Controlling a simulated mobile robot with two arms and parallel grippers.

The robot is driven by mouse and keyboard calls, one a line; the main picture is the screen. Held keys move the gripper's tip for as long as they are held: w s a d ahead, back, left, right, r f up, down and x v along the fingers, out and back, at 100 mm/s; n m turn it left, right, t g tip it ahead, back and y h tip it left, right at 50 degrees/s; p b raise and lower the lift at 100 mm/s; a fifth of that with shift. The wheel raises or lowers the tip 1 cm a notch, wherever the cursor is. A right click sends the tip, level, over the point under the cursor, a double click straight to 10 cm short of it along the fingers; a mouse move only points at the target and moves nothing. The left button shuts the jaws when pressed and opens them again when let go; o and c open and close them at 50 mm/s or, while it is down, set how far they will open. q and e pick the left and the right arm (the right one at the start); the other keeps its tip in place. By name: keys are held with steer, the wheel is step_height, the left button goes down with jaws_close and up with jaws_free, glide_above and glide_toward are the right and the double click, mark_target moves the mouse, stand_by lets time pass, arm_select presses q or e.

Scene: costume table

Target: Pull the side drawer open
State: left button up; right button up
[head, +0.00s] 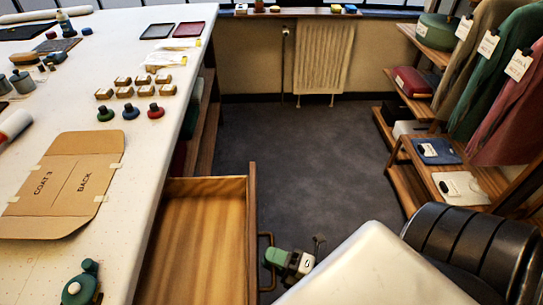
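The side drawer (205,205) stands well out from the right side of the white-topped table (185,105), and its bare wooden inside shows. Its front panel (252,215) faces right, with a bar handle (263,240) on the outside. My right gripper (279,258), with a green end and a white body, is at the handle, on its right side. I cannot tell whether its fingers are closed around the bar, as they are small and partly hidden.
A cardboard pattern (65,180), small blocks and coloured knobs lie on the table. Dark floor (300,150) is clear beyond the drawer. On the right stand a shelf rack (405,185) with hanging garments (500,110). A radiator (322,58) is at the back wall.

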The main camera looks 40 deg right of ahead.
steer(key=shift+o, duration=0.8)
steer(key=b+v, duration=0.1)
steer(key=v, duration=0.9)
steer(key=shift+s+d+b, duration=0.25)
steer(key=shift+s+b, duration=0.1)
steer(key=shift+b, duration=0.05)
